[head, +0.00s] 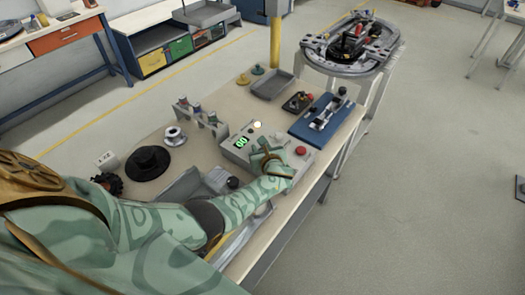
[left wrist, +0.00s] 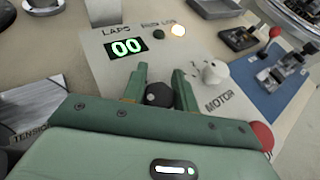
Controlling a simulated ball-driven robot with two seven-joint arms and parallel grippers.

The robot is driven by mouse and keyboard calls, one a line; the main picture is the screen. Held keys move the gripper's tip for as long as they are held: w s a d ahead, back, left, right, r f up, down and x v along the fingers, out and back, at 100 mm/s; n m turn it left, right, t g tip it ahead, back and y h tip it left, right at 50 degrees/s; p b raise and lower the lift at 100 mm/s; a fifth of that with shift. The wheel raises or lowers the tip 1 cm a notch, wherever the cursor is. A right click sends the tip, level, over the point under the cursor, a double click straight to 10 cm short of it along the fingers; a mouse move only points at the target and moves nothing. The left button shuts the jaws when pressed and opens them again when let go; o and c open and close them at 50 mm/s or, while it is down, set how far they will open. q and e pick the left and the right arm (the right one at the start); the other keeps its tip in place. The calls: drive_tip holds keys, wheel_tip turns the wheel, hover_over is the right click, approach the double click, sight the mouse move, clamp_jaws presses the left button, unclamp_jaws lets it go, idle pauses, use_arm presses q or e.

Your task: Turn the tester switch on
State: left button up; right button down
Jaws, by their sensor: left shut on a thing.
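The tester (head: 236,146) is a grey box on the workbench. It also shows in the left wrist view (left wrist: 100,70), with a green "00" LAPS display (left wrist: 126,47) and a lit lamp (left wrist: 178,30) by the RUN LED label. A white knob (left wrist: 215,72) sits beside the MOTOR label. My left gripper (head: 268,158) is over the tester's panel. In the left wrist view, its fingers (left wrist: 160,82) are shut on a black round knob (left wrist: 158,94), apparently the switch. Its base and any label are hidden. My right gripper is not in view.
A red button (head: 301,150) is close to my left gripper. A blue plate with a fixture (head: 310,128) and a grey tray (head: 272,84) are beyond. The ring track (head: 325,62) is behind.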

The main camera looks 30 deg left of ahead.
use_arm(q)
drive_tip(key=shift+s+n+g+y+b, duration=0.1)
drive_tip(key=shift+n+g+y+b, duration=0.55)
drive_tip(key=shift+n+g, duration=0.2)
drive_tip(key=o, duration=1)
drive_tip(key=shift+a, duration=0.1)
